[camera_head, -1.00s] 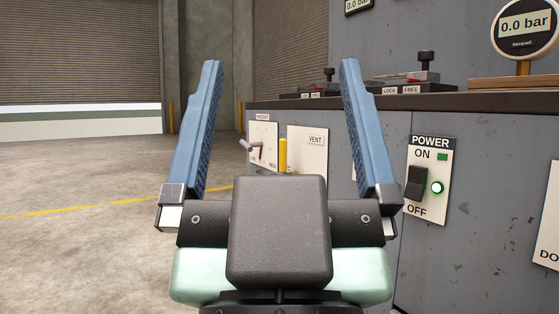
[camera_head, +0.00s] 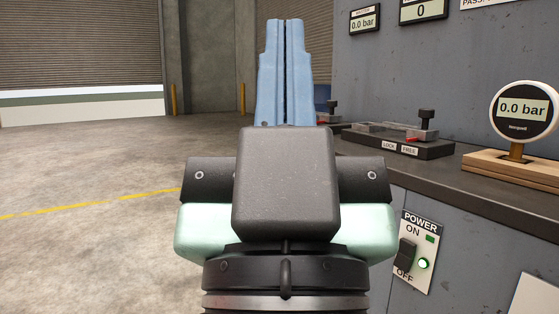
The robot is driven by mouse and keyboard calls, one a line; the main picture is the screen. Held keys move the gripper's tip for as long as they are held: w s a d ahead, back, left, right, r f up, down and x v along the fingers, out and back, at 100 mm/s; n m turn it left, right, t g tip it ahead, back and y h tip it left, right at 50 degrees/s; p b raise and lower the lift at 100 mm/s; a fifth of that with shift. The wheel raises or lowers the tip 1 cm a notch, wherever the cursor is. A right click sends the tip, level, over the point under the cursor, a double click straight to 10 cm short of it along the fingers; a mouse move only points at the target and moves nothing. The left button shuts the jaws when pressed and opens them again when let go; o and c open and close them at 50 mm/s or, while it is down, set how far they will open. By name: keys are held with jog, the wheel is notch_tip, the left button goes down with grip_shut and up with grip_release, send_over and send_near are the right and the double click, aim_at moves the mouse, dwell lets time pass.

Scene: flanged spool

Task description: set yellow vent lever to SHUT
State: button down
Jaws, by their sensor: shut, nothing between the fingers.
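My gripper (camera_head: 285,28) is in the middle of the head view, its two blue fingers closed together and pointing up and away, with nothing between them. The yellow vent lever and its VENT plate are not visible now; my gripper and wrist cover the part of the cabinet front where they showed earlier. The lever's setting cannot be seen.
The dark bench top (camera_head: 440,175) runs along the right. On it are a clamp base marked LOCK and FREE (camera_head: 400,146) and a round gauge (camera_head: 524,110) reading 0.0 bar. Below, a POWER switch panel (camera_head: 414,250) shows a green light. Open floor (camera_head: 90,220) lies left.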

notch_tip(320, 180, up, 13)
jog(key=p, duration=1)
